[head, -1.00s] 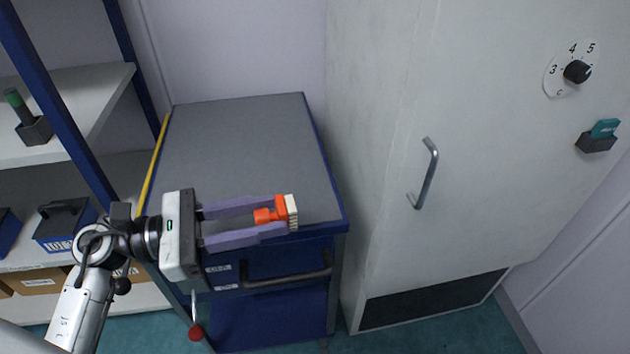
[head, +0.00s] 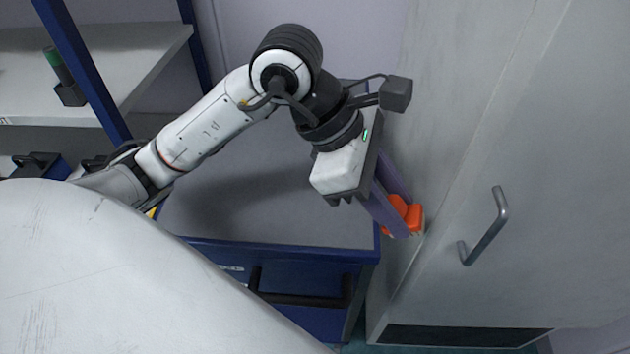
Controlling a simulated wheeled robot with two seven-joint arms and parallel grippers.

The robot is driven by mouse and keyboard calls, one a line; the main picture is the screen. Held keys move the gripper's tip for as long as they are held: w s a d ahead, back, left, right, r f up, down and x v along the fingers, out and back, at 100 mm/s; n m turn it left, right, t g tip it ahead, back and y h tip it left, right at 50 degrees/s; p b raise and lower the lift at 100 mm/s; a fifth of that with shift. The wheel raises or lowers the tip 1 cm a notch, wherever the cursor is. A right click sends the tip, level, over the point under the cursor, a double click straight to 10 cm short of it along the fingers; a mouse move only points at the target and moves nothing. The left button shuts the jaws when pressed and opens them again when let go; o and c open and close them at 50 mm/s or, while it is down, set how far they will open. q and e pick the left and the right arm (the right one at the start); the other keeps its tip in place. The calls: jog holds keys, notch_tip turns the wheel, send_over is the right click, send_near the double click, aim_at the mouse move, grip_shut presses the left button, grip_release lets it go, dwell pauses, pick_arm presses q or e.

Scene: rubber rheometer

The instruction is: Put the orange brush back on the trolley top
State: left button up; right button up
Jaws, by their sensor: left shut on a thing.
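The orange brush (head: 411,215) is in my left gripper (head: 398,212), which is shut on it. Only part of the orange body shows between and beyond the purple fingers; the bristles are hidden or hard to make out. In the picture the brush lies at the right edge of the trolley, over the gap beside the grey cabinet. The trolley top (head: 270,215) is a grey surface with a blue rim, and my left arm reaches across above it. No other thing shows on its visible part. My right gripper is not in view.
The tall grey cabinet (head: 555,170) with its metal handle (head: 486,228) stands close to the right of the trolley. A shelf (head: 110,70) with a green-topped item (head: 62,75) is at the left. The trolley's drawer handle (head: 300,298) faces the front.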

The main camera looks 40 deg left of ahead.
pick_arm(q)
jog(key=w+a+r+n+g+y, duration=0.1)
jog(key=w+a+n+g+y, duration=0.15)
jog(key=a+n, duration=0.45)
jog(key=w+a+n+g+y, duration=0.1)
jog(key=a+n+y, duration=0.3)
jog(key=a, duration=0.5)
jog(key=shift+n, duration=0.3)
notch_tip(320, 180, down, 9)
jog(key=shift+w+r+b, duration=0.1)
jog(key=shift+b, duration=0.35)
jog(key=o, duration=0.9)
jog(key=shift+o, duration=0.2)
notch_tip(320, 180, up, 12)
jog(key=p, duration=0.1)
